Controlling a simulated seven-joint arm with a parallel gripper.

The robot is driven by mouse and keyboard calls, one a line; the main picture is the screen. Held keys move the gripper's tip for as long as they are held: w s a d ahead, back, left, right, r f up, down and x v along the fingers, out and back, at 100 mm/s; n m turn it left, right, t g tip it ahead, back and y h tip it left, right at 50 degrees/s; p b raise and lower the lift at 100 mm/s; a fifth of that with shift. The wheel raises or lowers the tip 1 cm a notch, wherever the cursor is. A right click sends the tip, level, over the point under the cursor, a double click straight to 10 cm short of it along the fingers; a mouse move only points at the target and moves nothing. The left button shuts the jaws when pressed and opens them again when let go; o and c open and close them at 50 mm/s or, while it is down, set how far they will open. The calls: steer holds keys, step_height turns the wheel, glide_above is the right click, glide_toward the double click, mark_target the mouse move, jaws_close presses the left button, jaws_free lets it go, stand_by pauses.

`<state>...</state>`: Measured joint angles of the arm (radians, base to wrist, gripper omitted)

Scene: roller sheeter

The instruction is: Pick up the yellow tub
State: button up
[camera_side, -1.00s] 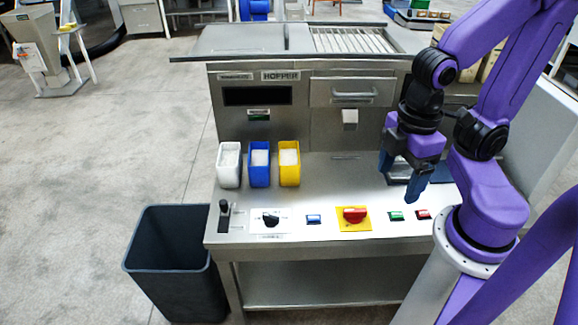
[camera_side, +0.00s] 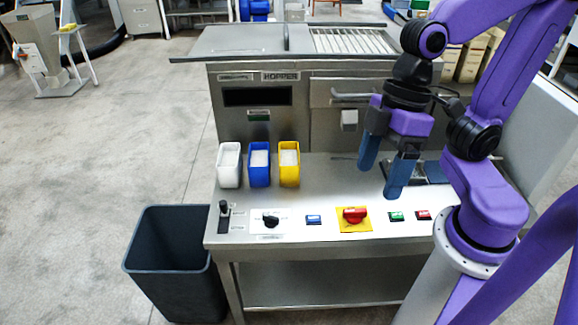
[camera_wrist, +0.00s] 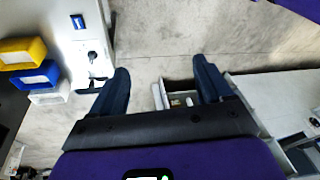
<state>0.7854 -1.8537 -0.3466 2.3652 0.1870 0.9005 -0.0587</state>
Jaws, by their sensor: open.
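The yellow tub (camera_side: 289,172) stands upright on the steel worktop, filled with something white. It is the right one of three tubs, beside the blue tub (camera_side: 260,172). In the wrist view the yellow tub (camera_wrist: 22,53) is at the far left edge. My gripper (camera_side: 382,180) is open and empty, above the worktop to the right of the yellow tub and clear of it. In the wrist view my gripper (camera_wrist: 160,80) shows two spread blue fingers with only floor and distant furniture between them.
A white tub (camera_side: 229,170) stands left of the blue one. The hopper machine (camera_side: 262,110) rises behind. A dark bin (camera_side: 172,262) stands on the floor at left.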

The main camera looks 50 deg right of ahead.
steer(key=w+a+r+m+t+y, duration=0.2)
steer(key=w+a+m+t+y, duration=0.35)
steer(key=w+a, duration=0.75)
steer(key=w+d+m+t+h, duration=0.1)
steer(key=w+d+m+t, duration=0.2)
steer(key=w, duration=0.5)
steer(key=m+t+h, duration=0.1)
steer(key=m+h, duration=1.1)
steer(key=h, duration=0.6)
glide_above(290, 169)
steer(key=s+a, duration=0.2)
step_height(290, 169, down, 2)
steer(key=shift+y, duration=0.35)
step_height(290, 169, down, 25)
steer(key=shift+w+d+f, duration=0.15)
steer(key=shift+m, duration=0.25)
steer(key=x, duration=0.6)
steer(key=shift+w+d+f, duration=0.15)
steer(key=shift+w+d, duration=0.05)
steer(key=shift+d, duration=0.05)
steer(key=shift+w+d+f, duration=0.2)
steer(key=shift+w+d, duration=0.05)
steer(key=shift+w, duration=0.15)
steer(key=shift+c, duration=0.3)
steer(key=shift+a+r, duration=0.1)
steer(key=c, duration=0.9)
